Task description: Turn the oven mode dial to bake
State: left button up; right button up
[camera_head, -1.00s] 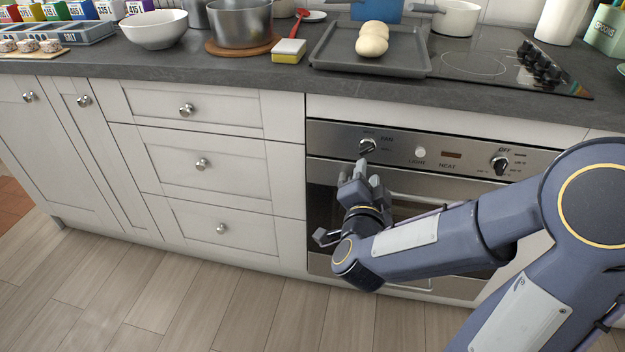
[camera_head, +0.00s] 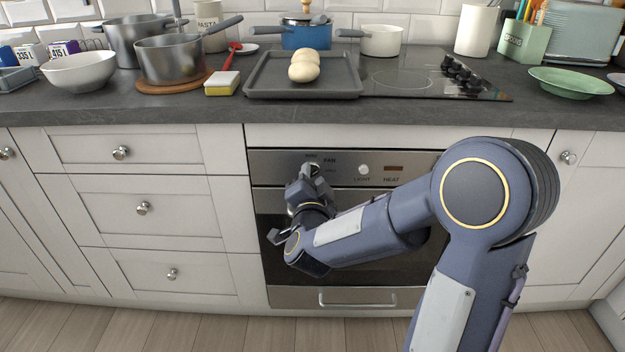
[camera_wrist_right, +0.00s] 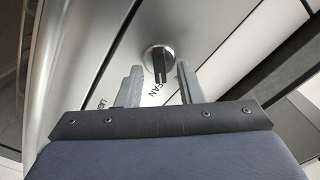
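The oven's left dial (camera_wrist_right: 159,62), a round silver knob with a dark grip bar, sits beside the word FAN on the steel control panel (camera_wrist_right: 90,50). In the head view the dial (camera_head: 314,167) is partly hidden by my right gripper (camera_head: 306,177). In the wrist view my right gripper (camera_wrist_right: 160,73) is open, with one finger on each side of the dial and a gap to each. I cannot tell how far the fingertips reach along its depth. The grip bar points toward the gripper. My left gripper is not in view.
My right arm crosses the oven door (camera_head: 375,265) and hides the panel's right part. A light button (camera_head: 363,169) and a heat lamp (camera_head: 393,169) lie right of the dial. A baking tray (camera_head: 270,88) with dough and several pans stand on the worktop (camera_head: 200,107) above.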

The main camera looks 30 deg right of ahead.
grip_shut()
jog(key=shift+n, duration=0.3)
jog(key=n+p, duration=0.2)
jog(key=n, duration=0.2)
jog(key=shift+a+r, duration=0.1)
jog(key=shift+a, duration=0.05)
jog(key=shift+n+p, duration=1.4)
jog(key=shift+n, duration=1.3)
jog(key=shift+o, duration=0.2)
grip_release()
